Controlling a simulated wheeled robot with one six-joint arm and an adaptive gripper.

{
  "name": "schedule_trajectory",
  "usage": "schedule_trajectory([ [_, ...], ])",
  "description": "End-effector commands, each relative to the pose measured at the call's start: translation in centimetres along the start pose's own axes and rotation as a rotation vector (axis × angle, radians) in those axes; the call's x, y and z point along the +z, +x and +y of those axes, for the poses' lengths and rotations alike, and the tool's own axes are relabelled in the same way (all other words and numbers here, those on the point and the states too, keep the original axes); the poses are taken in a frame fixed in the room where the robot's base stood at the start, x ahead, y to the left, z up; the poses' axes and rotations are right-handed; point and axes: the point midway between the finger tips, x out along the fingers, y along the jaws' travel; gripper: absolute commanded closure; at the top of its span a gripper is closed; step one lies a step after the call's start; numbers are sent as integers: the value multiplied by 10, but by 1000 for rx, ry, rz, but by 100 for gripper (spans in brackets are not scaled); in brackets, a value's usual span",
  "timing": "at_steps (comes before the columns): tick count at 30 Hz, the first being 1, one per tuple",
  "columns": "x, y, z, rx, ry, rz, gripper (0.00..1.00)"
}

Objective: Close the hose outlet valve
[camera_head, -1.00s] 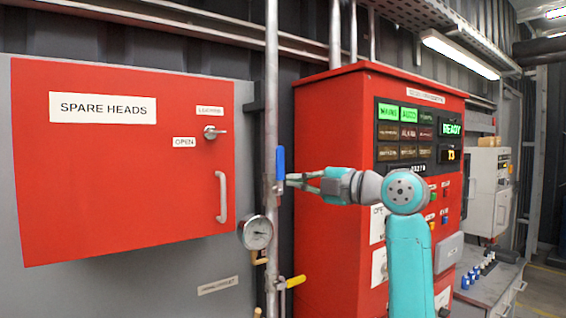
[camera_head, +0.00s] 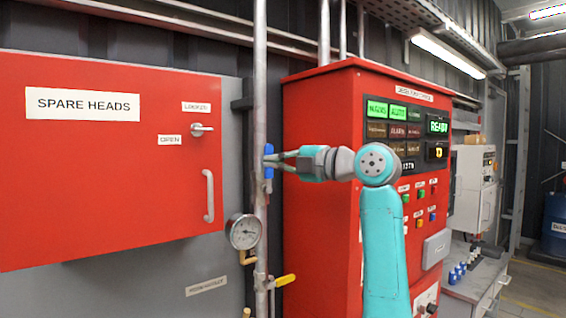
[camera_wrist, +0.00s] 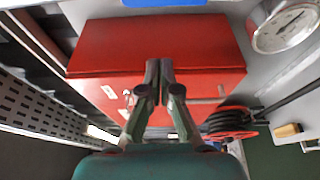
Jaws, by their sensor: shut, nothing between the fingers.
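A small valve with a blue lever (camera_head: 268,169) sits on the vertical grey pipe (camera_head: 260,90) between the red cabinet and the red control panel. The lever appears roughly upright along the pipe. My gripper (camera_head: 272,160) is shut and empty, its fingertips at the blue lever; whether they touch it I cannot tell. The fingers cover part of the lever. In the wrist view my gripper (camera_wrist: 159,66) points towards the red cabinet (camera_wrist: 160,45), and a blue strip shows at the top edge. A yellow lever (camera_head: 285,281) sits lower on the same pipe.
A round pressure gauge (camera_head: 244,232) sits by the pipe below the blue lever. The red SPARE HEADS cabinet (camera_head: 100,180) is on the left. The control panel (camera_head: 320,200) stands close behind my arm. Open floor (camera_head: 535,290) lies at the far right.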

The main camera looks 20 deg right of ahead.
Motion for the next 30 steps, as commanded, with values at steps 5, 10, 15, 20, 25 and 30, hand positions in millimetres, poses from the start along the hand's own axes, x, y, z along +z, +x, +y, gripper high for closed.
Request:
schedule_trajectory([
  [5,-1,35,1,0,1,3,100],
  [10,-1,66,0,-1,1,2,100],
  [15,25,54,0,0,0,-3,100],
  [20,35,51,0,1,-1,0,100],
  [25,38,50,0,0,0,0,100],
  [30,38,49,0,0,-1,0,100],
])
